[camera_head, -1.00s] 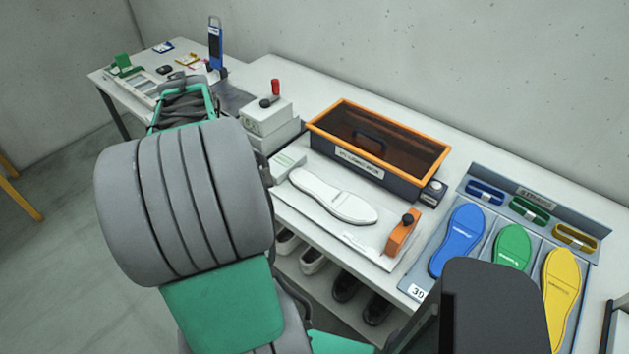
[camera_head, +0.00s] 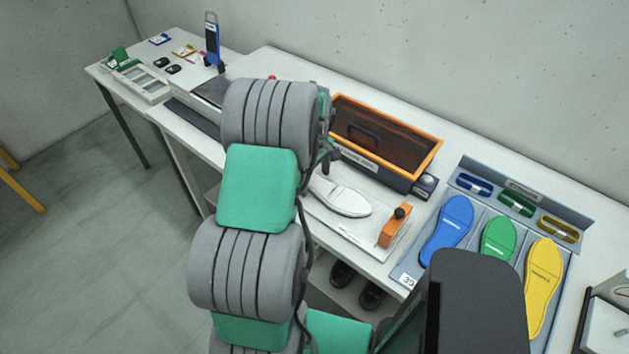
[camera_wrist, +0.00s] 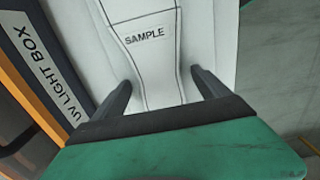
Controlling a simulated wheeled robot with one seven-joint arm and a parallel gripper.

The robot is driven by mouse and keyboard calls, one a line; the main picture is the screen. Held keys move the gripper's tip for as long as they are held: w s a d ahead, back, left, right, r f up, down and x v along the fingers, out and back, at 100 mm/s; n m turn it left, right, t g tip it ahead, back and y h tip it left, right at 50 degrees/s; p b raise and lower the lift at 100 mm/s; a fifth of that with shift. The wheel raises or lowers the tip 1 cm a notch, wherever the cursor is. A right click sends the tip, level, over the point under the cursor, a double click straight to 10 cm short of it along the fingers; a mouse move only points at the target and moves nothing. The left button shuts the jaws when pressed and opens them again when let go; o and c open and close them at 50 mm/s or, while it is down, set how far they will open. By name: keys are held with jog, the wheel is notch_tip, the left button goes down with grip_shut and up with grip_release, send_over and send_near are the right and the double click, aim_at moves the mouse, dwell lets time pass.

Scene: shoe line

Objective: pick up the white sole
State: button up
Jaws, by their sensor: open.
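The white sole (camera_head: 347,200) lies flat on the white plate (camera_head: 372,241) in front of the box, its left part hidden behind my arm in the head view. In the wrist view the sole (camera_wrist: 146,50) fills the top middle and carries the word SAMPLE. My gripper (camera_wrist: 162,90) is open and empty, with one dark finger on each side of the sole's narrower middle. I cannot tell how far the fingertips are above the plate. In the head view the gripper is mostly hidden by my arm.
The orange-rimmed UV light box (camera_wrist: 38,70) stands close to the left finger. An orange block with a black knob (camera_head: 394,229) stands at the plate's right end. Blue (camera_head: 447,230), green (camera_head: 498,239) and yellow (camera_head: 541,285) soles lie on the rack to the right. Shoes (camera_head: 370,295) sit below.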

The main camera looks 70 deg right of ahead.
aim_at(314, 182)
jog(key=c, duration=1.7)
jog(key=shift+r, duration=0.1)
notch_tip(314, 182, up, 10)
jog(key=b, duration=0.2)
jog(key=w+a+f+m, duration=0.1)
jog(key=a+f+m, duration=0.2)
jog(key=a+m, duration=0.5)
jog(key=w+a+r+n, duration=0.1)
jog(key=w+a+n, duration=0.1)
jog(key=w+a, duration=0.6)
jog(key=w+a+r+n, duration=0.15)
jog(key=w+a, duration=0.35)
jog(key=w, duration=0.7)
jog(key=w+a+r+n, duration=0.1)
jog(key=w+a+n, duration=0.2)
jog(key=a, duration=0.6)
jog(key=w+a+r+n, duration=0.2)
jog(key=w+a+n, duration=0.1)
jog(key=a, duration=0.6)
jog(key=w+a+r+n, duration=0.1)
jog(key=w+a+n, duration=0.2)
jog(key=w+a, duration=0.2)
jog(key=shift+w+a+r, duration=0.1)
jog(key=shift+a+r, duration=0.05)
jog(key=shift+a, duration=0.8)
jog(key=shift+a+r, duration=0.15)
jog(key=shift+a, duration=0.8)
